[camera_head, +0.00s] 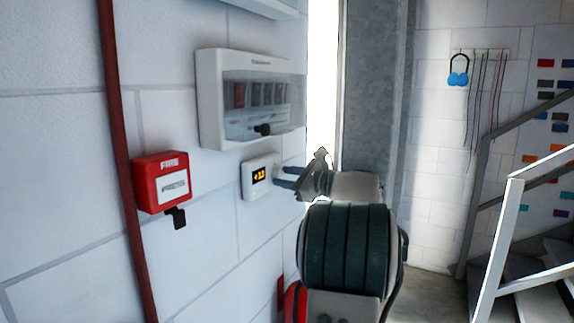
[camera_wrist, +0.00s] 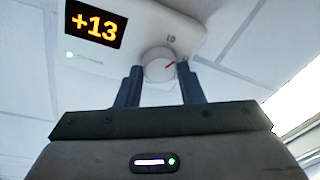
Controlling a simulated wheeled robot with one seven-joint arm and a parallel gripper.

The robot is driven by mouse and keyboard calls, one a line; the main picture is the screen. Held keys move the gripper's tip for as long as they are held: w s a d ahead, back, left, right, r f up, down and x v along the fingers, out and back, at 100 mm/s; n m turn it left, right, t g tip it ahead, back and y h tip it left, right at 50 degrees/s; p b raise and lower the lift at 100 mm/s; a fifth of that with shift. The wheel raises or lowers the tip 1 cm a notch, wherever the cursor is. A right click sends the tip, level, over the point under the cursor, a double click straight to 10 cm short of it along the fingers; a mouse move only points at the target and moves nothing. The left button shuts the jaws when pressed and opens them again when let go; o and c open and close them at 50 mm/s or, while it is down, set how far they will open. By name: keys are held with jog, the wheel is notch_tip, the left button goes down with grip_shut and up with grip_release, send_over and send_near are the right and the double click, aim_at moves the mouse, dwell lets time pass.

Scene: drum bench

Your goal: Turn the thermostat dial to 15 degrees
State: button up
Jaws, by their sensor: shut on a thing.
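The white thermostat (camera_head: 258,179) is on the wall, and its display reads about +13. In the wrist view the thermostat (camera_wrist: 186,27) shows an orange +13 and a lit green dot. In the head view my gripper (camera_head: 277,177) meets the thermostat's right side, and the dial is hidden there.
A breaker box (camera_head: 212,100) with a clear cover is just above the thermostat. A red fire call point (camera_head: 161,182) and a red pipe (camera_head: 117,150) are to the left. A stair rail (camera_head: 500,220) stands at the right.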

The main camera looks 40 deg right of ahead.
jog(key=m+p, duration=0.1)
jog(key=p, duration=0.1)
jog(key=m+p, duration=0.2)
jog(key=p, duration=0.1)
jog(key=shift+r+m+g+y, duration=0.3)
jog(key=shift+r, duration=0.05)
jog(key=shift+f+m+p, duration=0.15)
jog(key=shift+m+p, duration=0.75)
jog(key=shift+p, duration=0.35)
jog(key=shift+f, duration=0.1)
jog(key=o, duration=1)
jog(key=shift+s, duration=0.1)
jog(key=b+v, duration=0.3)
jog(key=v, duration=1)
jog(key=shift+s+d+b, duration=0.25)
jog(key=shift+s+b, duration=0.05)
